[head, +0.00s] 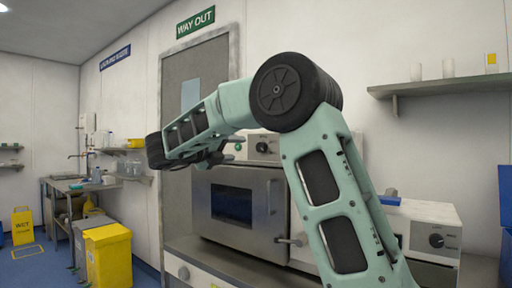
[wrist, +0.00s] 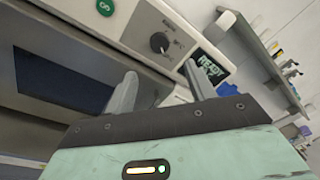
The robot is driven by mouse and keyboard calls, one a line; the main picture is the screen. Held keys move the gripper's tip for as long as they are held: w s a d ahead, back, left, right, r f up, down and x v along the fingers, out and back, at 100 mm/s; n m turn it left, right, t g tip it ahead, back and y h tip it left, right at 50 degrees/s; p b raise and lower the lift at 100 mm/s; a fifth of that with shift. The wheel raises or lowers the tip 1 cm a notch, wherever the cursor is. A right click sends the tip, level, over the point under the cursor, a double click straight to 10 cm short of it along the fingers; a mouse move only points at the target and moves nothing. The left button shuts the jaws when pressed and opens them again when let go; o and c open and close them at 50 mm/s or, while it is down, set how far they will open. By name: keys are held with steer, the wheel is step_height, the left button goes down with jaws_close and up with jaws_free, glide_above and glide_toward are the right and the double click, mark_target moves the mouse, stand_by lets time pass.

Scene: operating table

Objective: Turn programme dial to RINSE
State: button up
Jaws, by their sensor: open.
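A black dial (wrist: 159,42) sits on the pale control panel in the wrist view, with small lettering around it that is too blurred to read. The same dial (head: 262,147) shows on the panel above the steel door in the head view. My gripper (wrist: 160,71) is open and empty. Its two fingers are spread below the dial in the picture, one to each side, apart from it as far as I can tell. In the head view the gripper (head: 214,157) is in front of the machine, partly hidden by my arm.
A white unit (head: 420,228) with another knob stands on the right. A shelf (head: 440,87) is above.

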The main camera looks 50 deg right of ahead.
mark_target(260, 148)
steer(key=d+p, duration=0.1)
steer(key=d, duration=0.9)
steer(key=shift+d+p, duration=0.25)
steer(key=shift+p, duration=0.15)
steer(key=c, duration=1)
